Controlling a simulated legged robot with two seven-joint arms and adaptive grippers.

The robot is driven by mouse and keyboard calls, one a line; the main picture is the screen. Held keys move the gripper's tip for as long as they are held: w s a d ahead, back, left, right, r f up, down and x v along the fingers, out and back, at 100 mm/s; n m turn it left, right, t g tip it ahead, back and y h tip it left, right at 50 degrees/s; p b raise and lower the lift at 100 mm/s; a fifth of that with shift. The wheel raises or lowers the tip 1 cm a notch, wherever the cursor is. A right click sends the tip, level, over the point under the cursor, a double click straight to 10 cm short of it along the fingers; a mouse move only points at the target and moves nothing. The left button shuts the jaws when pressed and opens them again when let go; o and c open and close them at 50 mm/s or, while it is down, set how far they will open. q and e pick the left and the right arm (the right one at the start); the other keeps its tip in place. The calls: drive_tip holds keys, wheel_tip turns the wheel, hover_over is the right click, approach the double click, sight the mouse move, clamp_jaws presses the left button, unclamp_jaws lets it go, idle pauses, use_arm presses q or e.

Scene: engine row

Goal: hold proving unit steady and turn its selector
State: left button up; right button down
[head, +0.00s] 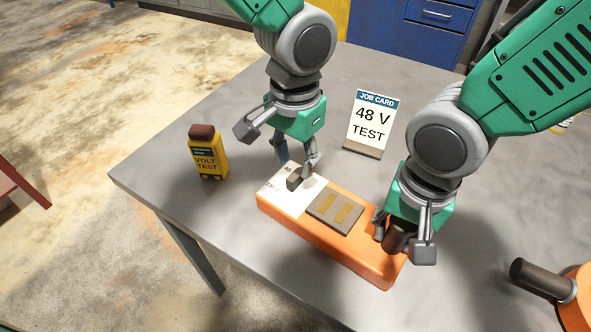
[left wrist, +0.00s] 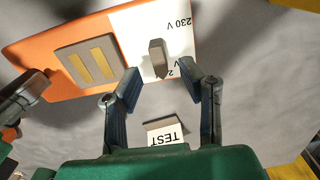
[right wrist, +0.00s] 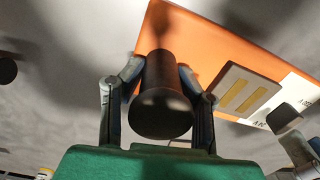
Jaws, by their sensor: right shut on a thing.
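The orange proving unit (head: 335,243) lies on the grey table, with a white selector panel, a dark selector knob (head: 294,182) and a plate with two brass pads (head: 336,209). In the left wrist view the knob (left wrist: 158,58) stands by "230 V" lettering; other lettering is partly hidden. My left gripper (left wrist: 160,75) is open, its fingertips on either side of the knob's near end, apart from it. My right gripper (right wrist: 160,75) is shut on the unit's dark cylindrical handle (right wrist: 162,100) at the unit's right end.
A yellow volt tester (head: 208,155) stands upright left of the unit. A job card (head: 371,120) reading "48 V TEST" stands behind it. An orange object with a dark handle (head: 543,280) is at the right edge. The table's front-left is clear.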

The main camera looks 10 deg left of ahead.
sight(295, 174)
use_arm(q)
wheel_tip(295, 174, up, 8)
drive_tip(key=shift+f, duration=0.15)
idle(0.3)
use_arm(e)
drive_tip(key=c, duration=1.1)
unclamp_jaws()
drive_tip(key=shift+o, duration=0.2)
